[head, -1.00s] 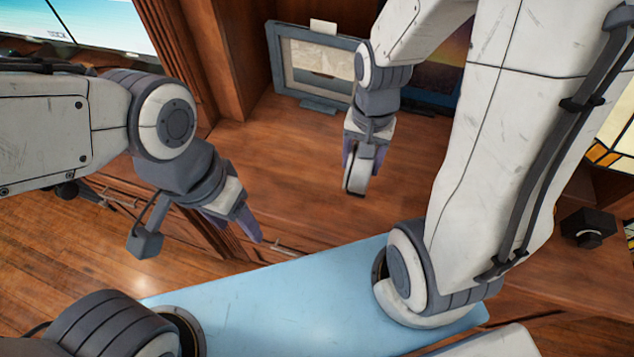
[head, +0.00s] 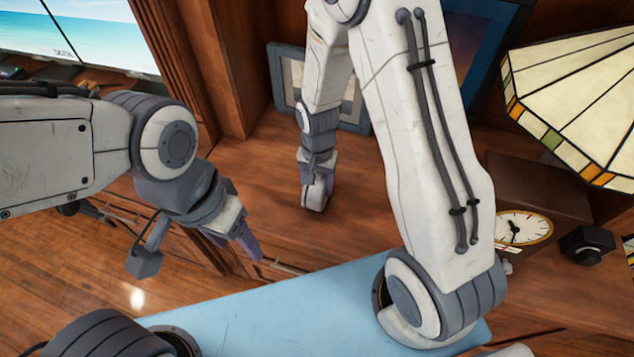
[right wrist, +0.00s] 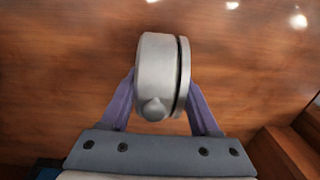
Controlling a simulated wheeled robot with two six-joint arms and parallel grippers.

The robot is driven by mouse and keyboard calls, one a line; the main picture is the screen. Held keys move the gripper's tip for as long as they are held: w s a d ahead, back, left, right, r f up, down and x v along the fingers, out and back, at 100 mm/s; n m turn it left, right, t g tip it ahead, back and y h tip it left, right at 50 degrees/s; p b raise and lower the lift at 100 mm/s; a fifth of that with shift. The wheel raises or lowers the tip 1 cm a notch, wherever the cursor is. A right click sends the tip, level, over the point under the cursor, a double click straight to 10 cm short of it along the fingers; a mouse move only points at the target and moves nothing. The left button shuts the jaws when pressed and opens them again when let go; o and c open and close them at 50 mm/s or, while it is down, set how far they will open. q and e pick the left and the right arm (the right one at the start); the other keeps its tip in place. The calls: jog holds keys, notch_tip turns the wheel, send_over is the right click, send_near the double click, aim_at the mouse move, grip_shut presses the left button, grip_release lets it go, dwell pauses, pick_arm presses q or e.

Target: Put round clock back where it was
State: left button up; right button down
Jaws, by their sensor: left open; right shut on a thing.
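The round clock (head: 314,197) is a small light-grey disc on edge, low over the wooden shelf top (head: 265,185). My right gripper (head: 319,180) is shut on it. In the right wrist view the clock (right wrist: 158,80) sits between the two purple fingers of my right gripper (right wrist: 160,95). Its grey side and a knob show there; its face is turned away. I cannot tell whether the clock touches the wood. My left gripper (head: 252,243) is open and empty near the front edge of the shelf, left of the clock.
A grey picture frame (head: 283,75) stands at the back, partly behind my right arm. A brown box-shaped clock with a white dial (head: 525,228), a stained-glass lamp (head: 590,100) and a small black object (head: 587,245) stand at right. Wood around the held clock is clear.

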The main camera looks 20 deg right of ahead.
jog(key=shift+f, duration=0.2)
jog(key=shift+c, duration=0.6)
grip_release()
jog(key=shift+r, duration=0.1)
